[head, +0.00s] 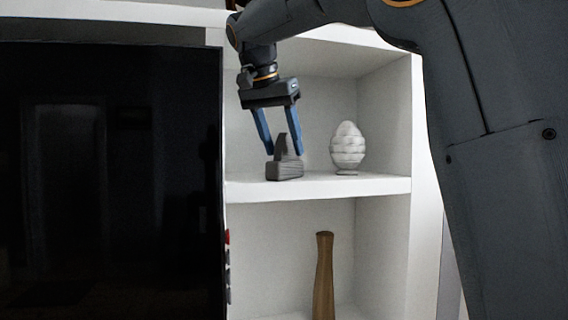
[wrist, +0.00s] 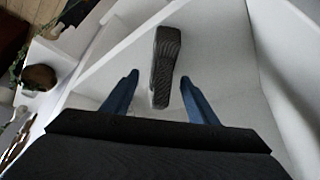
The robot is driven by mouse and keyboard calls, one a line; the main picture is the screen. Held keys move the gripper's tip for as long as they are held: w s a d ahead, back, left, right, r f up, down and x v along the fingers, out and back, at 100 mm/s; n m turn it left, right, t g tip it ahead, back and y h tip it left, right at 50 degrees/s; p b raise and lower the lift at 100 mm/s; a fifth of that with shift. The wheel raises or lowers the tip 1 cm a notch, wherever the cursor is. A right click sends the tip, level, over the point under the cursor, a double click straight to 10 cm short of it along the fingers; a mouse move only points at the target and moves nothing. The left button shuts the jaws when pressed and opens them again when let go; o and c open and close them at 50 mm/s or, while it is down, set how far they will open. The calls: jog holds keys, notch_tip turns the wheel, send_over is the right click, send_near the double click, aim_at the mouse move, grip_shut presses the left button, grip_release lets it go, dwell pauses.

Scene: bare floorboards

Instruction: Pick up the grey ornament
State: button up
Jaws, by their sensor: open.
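The grey ornament (head: 285,170) stands on the upper white shelf in the head view, with a blocky ridged base and a thin upright part. In the wrist view the ornament (wrist: 165,62) shows as a dark ridged shape between and just beyond the fingertips. My gripper (head: 281,150) is open above it, its two blue fingers pointing down on either side of the upright part. It also shows in the wrist view (wrist: 160,82). I cannot tell whether either finger touches the ornament.
A white ribbed egg-shaped ornament (head: 347,148) stands to the right on the same shelf (head: 380,186). A brown wooden vase (head: 323,275) is in the compartment below. A large black screen (head: 110,180) fills the left. The shelf's side wall (head: 385,115) is at the right.

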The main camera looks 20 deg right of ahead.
aim_at(286, 160)
jog(key=p+x, duration=0.1)
jog(key=x, duration=0.4)
jog(key=shift+a+p, duration=0.2)
jog(key=shift+p, duration=0.15)
jog(key=shift+c, duration=0.4)
jog(key=c, duration=1.1)
